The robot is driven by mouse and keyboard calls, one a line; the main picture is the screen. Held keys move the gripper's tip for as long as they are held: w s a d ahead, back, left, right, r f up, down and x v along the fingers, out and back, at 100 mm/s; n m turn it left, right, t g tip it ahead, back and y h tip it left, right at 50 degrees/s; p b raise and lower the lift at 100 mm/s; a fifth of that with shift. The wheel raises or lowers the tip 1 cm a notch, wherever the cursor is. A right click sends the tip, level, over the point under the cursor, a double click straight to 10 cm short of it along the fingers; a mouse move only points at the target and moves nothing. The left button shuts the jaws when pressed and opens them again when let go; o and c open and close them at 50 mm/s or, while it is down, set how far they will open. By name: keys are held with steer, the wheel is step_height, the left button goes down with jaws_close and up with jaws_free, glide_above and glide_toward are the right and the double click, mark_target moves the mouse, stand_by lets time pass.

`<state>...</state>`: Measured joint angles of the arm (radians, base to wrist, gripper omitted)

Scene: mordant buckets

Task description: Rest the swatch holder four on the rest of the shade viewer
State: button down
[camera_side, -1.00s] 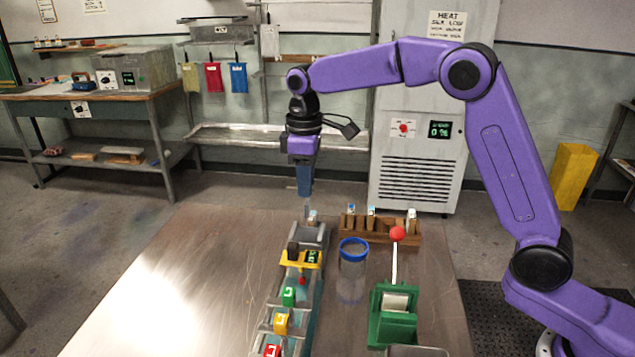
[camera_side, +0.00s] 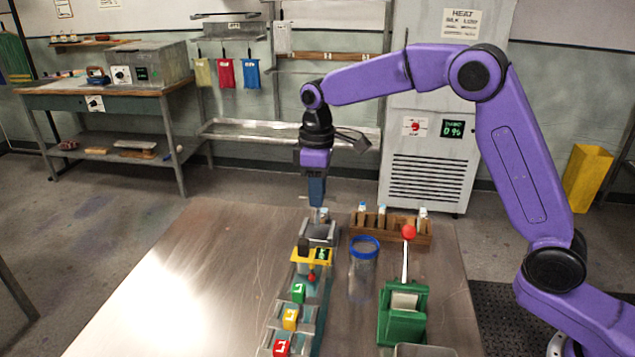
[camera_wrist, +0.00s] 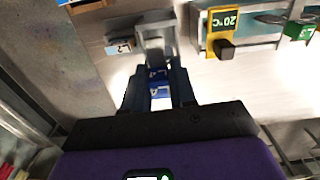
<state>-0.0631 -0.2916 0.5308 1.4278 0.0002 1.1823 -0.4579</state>
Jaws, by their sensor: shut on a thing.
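Swatch holder four (camera_wrist: 159,92), with a blue label reading L4, is between the fingers of my gripper (camera_wrist: 160,95) in the wrist view. My gripper (camera_side: 317,203) is shut on it, pointing down at the far end of the row in the side view. A grey stand (camera_side: 319,236), which looks like the shade viewer, is just in front of the gripper; it also shows in the wrist view (camera_wrist: 155,30), just beyond the fingertips. Another holder (camera_wrist: 120,45), its label seeming to read L2, is beside this stand. The rest itself is not clearly visible.
A wooden rack (camera_side: 385,238) with several holders stands right of the gripper. A blue-rimmed clear jar (camera_side: 363,268) and a green press (camera_side: 403,318) with a red-knobbed lever stand nearer. A yellow display unit (camera_side: 311,257) and numbered blocks line the row. The table's left is clear.

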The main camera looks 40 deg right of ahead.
mark_target(317, 219)
steer(key=shift+f, duration=3.8)
steer(key=c, duration=0.8)
jaws_free()
step_height(317, 219, up, 17)
steer(key=shift+r, duration=0.2)
